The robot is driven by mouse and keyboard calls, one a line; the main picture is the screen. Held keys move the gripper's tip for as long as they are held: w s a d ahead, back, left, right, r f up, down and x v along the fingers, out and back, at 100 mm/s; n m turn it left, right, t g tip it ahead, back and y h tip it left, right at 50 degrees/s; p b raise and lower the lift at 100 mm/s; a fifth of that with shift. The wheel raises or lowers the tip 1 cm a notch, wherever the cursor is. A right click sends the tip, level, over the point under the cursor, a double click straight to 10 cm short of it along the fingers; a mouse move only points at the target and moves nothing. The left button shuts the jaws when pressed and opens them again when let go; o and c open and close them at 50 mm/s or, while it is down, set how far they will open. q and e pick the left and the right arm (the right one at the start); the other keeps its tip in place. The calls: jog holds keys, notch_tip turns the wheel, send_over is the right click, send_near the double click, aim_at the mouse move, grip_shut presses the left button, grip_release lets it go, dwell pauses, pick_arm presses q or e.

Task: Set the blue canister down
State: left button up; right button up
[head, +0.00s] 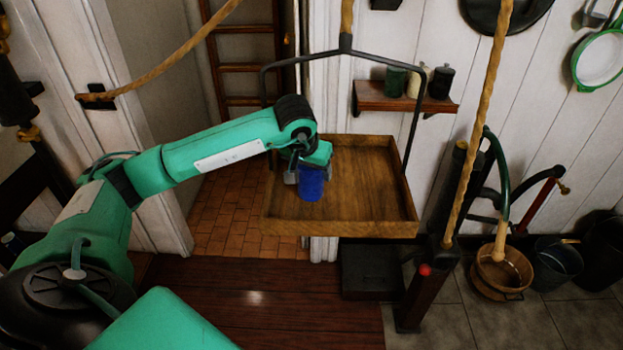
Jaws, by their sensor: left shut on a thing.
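The blue canister (311,184) is upright at the left part of a hanging wooden tray (385,229). My left gripper (307,170) is shut on the canister from above. The gripper covers the canister's top. I cannot tell whether the canister's bottom touches the tray floor or is a little above it. My right gripper is not in view.
The tray has low walls and hangs from a dark metal frame (409,110) on a rope. A wall shelf (385,97) with small canisters is behind it. The tray's right part is bare.

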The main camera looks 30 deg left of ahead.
aim_at(311, 181)
pick_arm(q)
notch_tip(311, 181, down, 4)
jog(key=shift+r+p, duration=0.25)
jog(key=shift+p, duration=0.15)
jog(key=shift+f, duration=0.1)
jog(key=shift+f, duration=0.15)
jog(key=o, duration=1.3)
